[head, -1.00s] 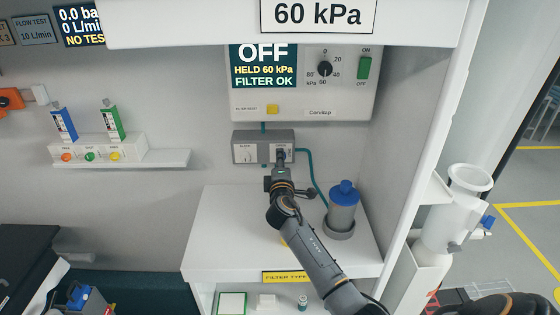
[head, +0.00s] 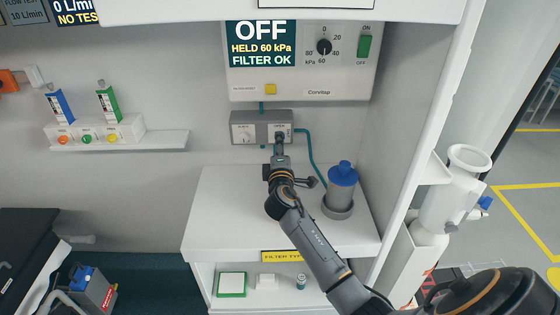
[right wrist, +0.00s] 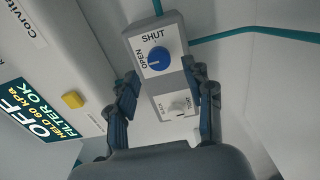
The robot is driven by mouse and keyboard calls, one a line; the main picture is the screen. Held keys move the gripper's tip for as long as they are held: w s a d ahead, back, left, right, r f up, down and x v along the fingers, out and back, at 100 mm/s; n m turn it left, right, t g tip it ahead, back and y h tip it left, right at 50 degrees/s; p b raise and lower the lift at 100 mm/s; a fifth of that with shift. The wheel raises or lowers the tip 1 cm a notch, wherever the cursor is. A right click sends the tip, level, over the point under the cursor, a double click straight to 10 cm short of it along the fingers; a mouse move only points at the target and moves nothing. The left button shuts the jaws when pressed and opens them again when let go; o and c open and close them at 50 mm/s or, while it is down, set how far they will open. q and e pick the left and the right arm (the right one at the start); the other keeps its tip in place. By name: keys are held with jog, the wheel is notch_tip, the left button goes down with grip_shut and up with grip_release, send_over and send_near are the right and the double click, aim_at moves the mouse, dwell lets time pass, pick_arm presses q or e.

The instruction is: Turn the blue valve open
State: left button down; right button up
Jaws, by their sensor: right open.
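The blue valve knob (right wrist: 159,61) sits on a grey valve box (head: 247,126) with a white plate marked OPEN and SHUT. A small pale mark shows on the knob; its exact direction is hard to tell. My right gripper (right wrist: 163,75) is open, its fingers spread on either side of the box in the wrist picture, and I see no contact with the knob. In the head view my right gripper (head: 280,138) is in front of the box's right half and hides the blue knob. My left gripper is out of view.
A teal hose (head: 309,158) runs down from the box. A blue-lidded canister (head: 342,191) stands on the white shelf (head: 222,212) right of my arm. The shelf's left part is clear.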

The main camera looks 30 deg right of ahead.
jog(key=v, duration=0.8)
jog(key=shift+s, duration=0.3)
jog(key=shift+a, duration=0.1)
